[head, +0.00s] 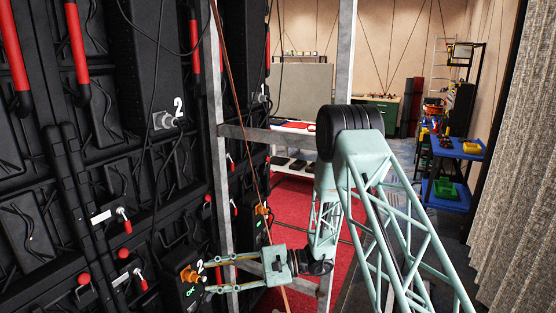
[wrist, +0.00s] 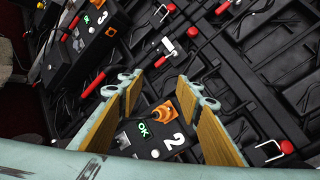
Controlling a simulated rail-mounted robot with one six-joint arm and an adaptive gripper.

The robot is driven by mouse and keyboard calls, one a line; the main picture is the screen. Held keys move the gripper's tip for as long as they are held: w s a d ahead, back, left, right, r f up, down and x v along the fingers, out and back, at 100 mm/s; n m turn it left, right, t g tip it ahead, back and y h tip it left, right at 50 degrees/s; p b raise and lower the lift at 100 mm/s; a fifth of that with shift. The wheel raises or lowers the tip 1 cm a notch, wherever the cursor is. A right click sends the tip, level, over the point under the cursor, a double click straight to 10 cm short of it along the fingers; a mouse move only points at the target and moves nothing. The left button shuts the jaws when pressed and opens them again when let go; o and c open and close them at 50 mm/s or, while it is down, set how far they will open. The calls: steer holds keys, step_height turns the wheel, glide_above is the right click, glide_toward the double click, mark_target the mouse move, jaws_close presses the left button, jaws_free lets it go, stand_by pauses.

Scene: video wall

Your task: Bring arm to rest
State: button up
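My gripper (head: 208,276) reaches left toward the back of the video wall, and its fingers are spread apart. In the wrist view my gripper (wrist: 160,88) is open, with nothing held between its wooden-faced fingers. A black box marked 2 (head: 193,283), with an orange connector and a green OK display, is just beyond the fingertips. In the wrist view the box marked 2 (wrist: 155,137) shows between the fingers, and its orange connector (wrist: 162,114) stands clear of both. The exact gap between fingertips and box cannot be told.
The cabinet wall (head: 100,180) fills the left, with red handles, cables and levers. A metal frame post (head: 218,130) stands close to my arm. Another box marked 3 (wrist: 88,40) is in the wrist view. A blue cart (head: 450,195) stands right; red carpet (head: 285,205) lies open behind.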

steer(key=s+d+r+n+g+h, duration=0.1)
steer(key=s+d+r+n+h, duration=0.1)
steer(key=s+d+r, duration=0.35)
steer(key=s+d+r+n+h, duration=0.2)
steer(key=s+d+r+h, duration=0.1)
steer(key=s+r, duration=0.5)
steer(key=s+d+r+n+g+h, duration=0.1)
steer(key=s+d+r+n+h, duration=0.1)
steer(key=s+d+r, duration=0.35)
steer(key=s+d+r+n+t+h, duration=0.1)
steer(key=s+d+r+t+h, duration=0.3)
steer(key=s+d, duration=0.8)
steer(key=s+d+r+n+t+h, duration=0.1)
steer(key=s+d+r+t+h, duration=0.3)
steer(key=s+d+r, duration=0.5)
steer(key=shift+s+d+r+h, duration=0.15)
steer(key=shift+s+d+h, duration=1)
steer(key=shift+d, duration=1.85)
steer(key=shift+s+y, duration=0.3)
steer(key=shift+y, duration=0.05)
